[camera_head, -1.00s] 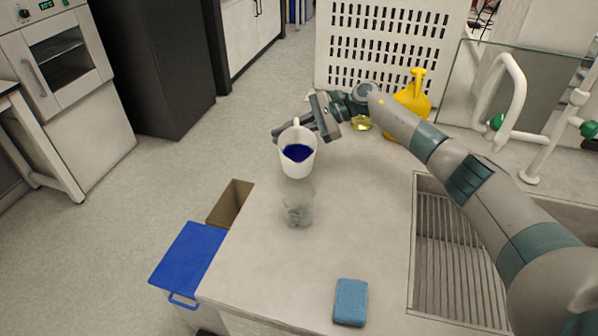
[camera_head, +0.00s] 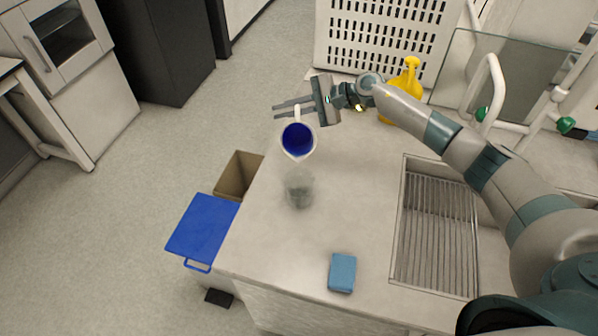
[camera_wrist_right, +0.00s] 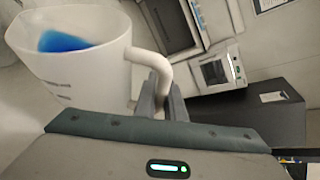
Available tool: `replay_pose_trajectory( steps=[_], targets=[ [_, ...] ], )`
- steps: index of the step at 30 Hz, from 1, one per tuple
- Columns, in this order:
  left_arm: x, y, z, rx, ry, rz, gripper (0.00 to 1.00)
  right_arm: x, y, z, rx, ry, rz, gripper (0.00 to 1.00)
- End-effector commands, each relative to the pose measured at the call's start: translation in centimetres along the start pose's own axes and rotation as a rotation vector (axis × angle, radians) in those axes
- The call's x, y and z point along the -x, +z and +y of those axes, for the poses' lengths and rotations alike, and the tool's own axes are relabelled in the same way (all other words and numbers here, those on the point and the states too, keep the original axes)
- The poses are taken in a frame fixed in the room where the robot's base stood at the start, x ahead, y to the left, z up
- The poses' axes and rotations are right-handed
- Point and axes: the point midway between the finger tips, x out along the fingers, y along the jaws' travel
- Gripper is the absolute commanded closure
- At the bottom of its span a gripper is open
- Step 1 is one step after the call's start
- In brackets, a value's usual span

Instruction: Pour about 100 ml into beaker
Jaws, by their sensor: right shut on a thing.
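My right gripper (camera_head: 297,108) is shut on the handle of a white jug (camera_head: 297,153) that holds dark blue liquid (camera_head: 297,138). The jug is tilted, with its spout toward the near side of the head view, above and just behind a clear glass beaker (camera_head: 299,190). The beaker stands upright on the counter; no blue shows in it, and no stream is visible. The right wrist view shows the jug (camera_wrist_right: 85,75) at left with blue liquid inside and its handle (camera_wrist_right: 152,62) between the fingers (camera_wrist_right: 160,100). My left gripper is not in view.
A blue sponge (camera_head: 342,272) lies at the counter's near edge. A sink with a ribbed drainer (camera_head: 435,230) is at right. A blue-lidded bin (camera_head: 203,228) is beside the counter's left edge.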

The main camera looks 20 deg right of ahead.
Motion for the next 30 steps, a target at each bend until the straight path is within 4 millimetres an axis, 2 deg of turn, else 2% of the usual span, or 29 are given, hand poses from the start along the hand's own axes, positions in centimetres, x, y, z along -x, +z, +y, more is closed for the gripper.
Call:
replay_pose_trajectory(
  steps=[6, 30],
  targets=[
    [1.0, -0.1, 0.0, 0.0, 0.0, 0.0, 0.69, 0.3, 0.5, -0.6, 0.029, -0.015, 0.006, 1.0],
    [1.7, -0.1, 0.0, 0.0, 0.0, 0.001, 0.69, 0.5, 1.1, -0.7, 0.062, -0.029, 0.013, 1.0]
  ],
)
